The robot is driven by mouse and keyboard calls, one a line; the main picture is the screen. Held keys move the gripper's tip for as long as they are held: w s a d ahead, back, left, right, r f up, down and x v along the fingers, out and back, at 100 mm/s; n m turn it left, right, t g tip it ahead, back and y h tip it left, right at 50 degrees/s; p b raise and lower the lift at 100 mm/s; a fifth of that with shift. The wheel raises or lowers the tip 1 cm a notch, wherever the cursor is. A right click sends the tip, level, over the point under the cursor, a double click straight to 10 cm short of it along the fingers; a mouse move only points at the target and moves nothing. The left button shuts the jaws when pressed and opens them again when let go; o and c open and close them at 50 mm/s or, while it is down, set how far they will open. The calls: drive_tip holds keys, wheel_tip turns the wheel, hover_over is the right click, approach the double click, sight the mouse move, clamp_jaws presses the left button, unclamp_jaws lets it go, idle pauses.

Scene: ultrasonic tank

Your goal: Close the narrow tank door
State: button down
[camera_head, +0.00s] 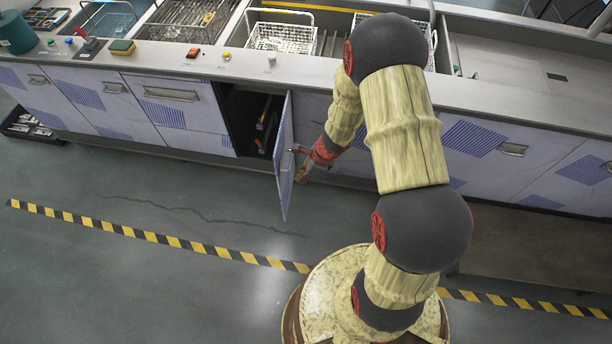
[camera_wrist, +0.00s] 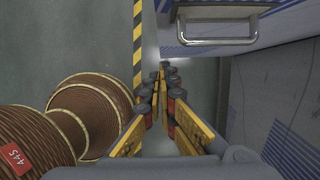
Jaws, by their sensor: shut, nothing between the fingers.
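The narrow tank door (camera_head: 284,155) stands swung out from the cabinet front, about square to it, with the dark compartment (camera_head: 243,122) open on its left. Its outer face is turned to the right, toward my gripper (camera_head: 301,174). My gripper is beside that face, near the door's handle; I cannot tell whether it touches. In the wrist view my gripper (camera_wrist: 164,78) is shut with nothing between its fingers. Ahead there is a pale panel with a metal bar handle (camera_wrist: 217,41), which appears to be the door. My arm hides part of the cabinet front.
The metal counter (camera_head: 300,72) with tanks and wire baskets (camera_head: 282,38) runs above the cabinets. Closed cabinet doors (camera_head: 178,103) line both sides. A dark crate (camera_head: 28,125) sits on the floor at left. Floor with striped tape (camera_head: 150,236) is clear in front.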

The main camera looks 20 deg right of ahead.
drive_tip(key=shift+w+a+f+b, duration=0.2)
drive_tip(key=shift+w+a+f, duration=0.2)
drive_tip(key=shift+a, duration=0.3)
drive_tip(key=shift+w+a+f+b, duration=0.25)
drive_tip(key=shift+w+a, duration=0.2)
drive_tip(key=shift+a, duration=0.2)
drive_tip(key=shift+w+a+f+b, duration=0.15)
drive_tip(key=shift+w+a+f, duration=0.25)
drive_tip(key=shift+a, duration=0.3)
drive_tip(key=shift+w, duration=0.1)
